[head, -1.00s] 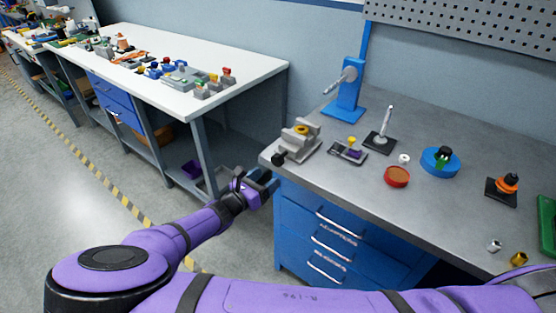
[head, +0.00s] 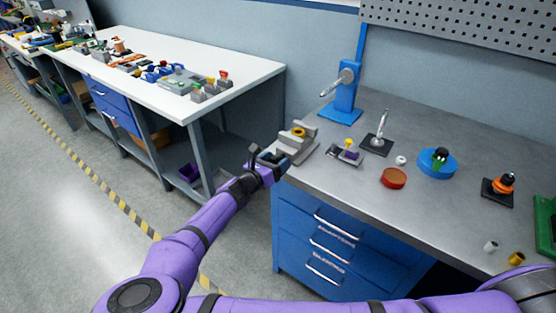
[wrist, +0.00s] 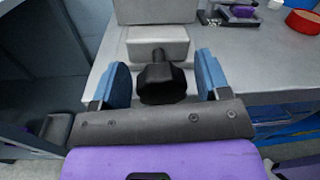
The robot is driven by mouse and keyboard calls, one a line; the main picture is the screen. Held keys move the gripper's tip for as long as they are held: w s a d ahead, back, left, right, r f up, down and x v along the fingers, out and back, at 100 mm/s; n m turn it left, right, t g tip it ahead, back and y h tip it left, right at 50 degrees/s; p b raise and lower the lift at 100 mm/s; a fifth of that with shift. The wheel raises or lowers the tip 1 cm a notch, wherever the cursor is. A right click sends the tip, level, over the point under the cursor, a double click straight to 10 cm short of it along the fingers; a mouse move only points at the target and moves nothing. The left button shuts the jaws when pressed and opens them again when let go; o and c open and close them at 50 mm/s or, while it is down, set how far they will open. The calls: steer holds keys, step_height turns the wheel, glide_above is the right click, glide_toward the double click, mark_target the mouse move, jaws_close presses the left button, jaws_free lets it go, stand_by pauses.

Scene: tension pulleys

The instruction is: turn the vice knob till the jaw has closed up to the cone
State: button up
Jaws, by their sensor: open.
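The grey vice (head: 303,140) stands at the left front corner of the grey bench, with a yellow ring-like piece (head: 299,132) on it that may be the cone. In the wrist view the vice body (wrist: 158,42) is ahead, and its black knob (wrist: 162,82) on a short shaft points toward me. My gripper (wrist: 162,84) is open, with one blue finger on each side of the knob and a visible gap at both sides. In the head view my gripper (head: 268,160) hides the knob. The cone and jaw gap are not visible in the wrist view.
Right of the vice are a small grey fixture (head: 345,156), a black-based stand (head: 377,144), a red round dish (head: 393,178) and a blue round base (head: 438,163). A blue post (head: 346,95) stands behind. Open floor lies left of the bench.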

steer(key=shift+w+d, duration=0.4)
steer(key=c, duration=0.9)
steer(key=shift+m, duration=2.3)
steer(key=o, duration=0.9)
steer(key=shift+s, duration=0.1)
steer(key=v, duration=1)
steer(key=shift+s+a, duration=0.2)
steer(key=shift+s, duration=0.05)
steer(key=shift+r, duration=0.1)
